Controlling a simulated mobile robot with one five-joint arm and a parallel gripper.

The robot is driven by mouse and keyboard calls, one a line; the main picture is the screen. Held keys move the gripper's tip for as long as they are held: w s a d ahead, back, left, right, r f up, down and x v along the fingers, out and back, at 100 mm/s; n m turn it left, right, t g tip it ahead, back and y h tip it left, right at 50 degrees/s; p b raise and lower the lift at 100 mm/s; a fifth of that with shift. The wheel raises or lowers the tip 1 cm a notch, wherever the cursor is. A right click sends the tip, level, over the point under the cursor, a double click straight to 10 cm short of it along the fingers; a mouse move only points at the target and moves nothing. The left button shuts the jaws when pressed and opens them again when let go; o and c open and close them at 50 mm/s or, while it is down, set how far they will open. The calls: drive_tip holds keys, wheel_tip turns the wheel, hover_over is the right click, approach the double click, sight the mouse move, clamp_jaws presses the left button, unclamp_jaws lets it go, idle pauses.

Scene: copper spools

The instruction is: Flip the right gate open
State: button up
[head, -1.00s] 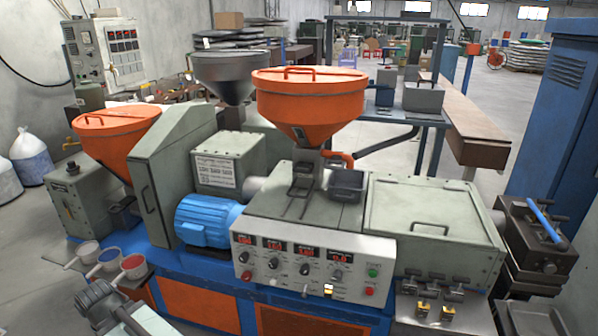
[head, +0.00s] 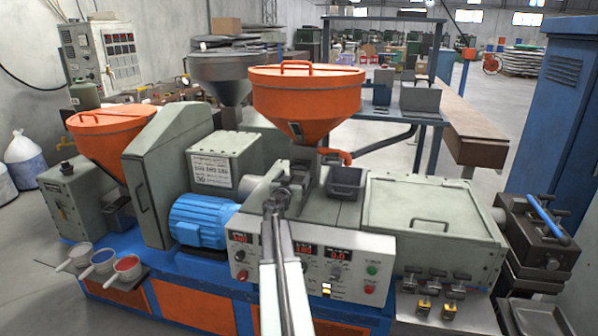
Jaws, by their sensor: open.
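The right orange hopper (head: 307,92) stands over a grey metal throat (head: 312,172) on the machine top. A small grey piece (head: 296,131) shows on the hopper's lower cone. I cannot clearly make out the right gate; the throat's front is partly hidden behind my gripper. My gripper (head: 286,187) is open, in front of and slightly left of the throat, pointing away from me. No held thing shows in it; I cannot tell whether it touches anything. The left orange hopper (head: 110,140) stands at the far left.
A dark bin (head: 346,182) sits right of the throat. A blue motor (head: 198,221) lies left of my gripper. The control panel (head: 352,268) is below, partly covered by my arm. A flat lidded box (head: 433,208) is at right. Scoops (head: 103,262) sit lower left.

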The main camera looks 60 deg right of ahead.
sight(298, 169)
drive_tip(key=x, duration=0.7)
drive_tip(key=shift+w+d, duration=0.1)
drive_tip(key=shift+d, duration=0.25)
drive_tip(key=shift+c, duration=0.2)
drive_tip(key=shift+a, duration=0.1)
drive_tip(key=c, duration=1.7)
drive_tip(key=v, duration=0.6)
drive_tip(key=shift+c, duration=0.2)
drive_tip(key=o, duration=1.8)
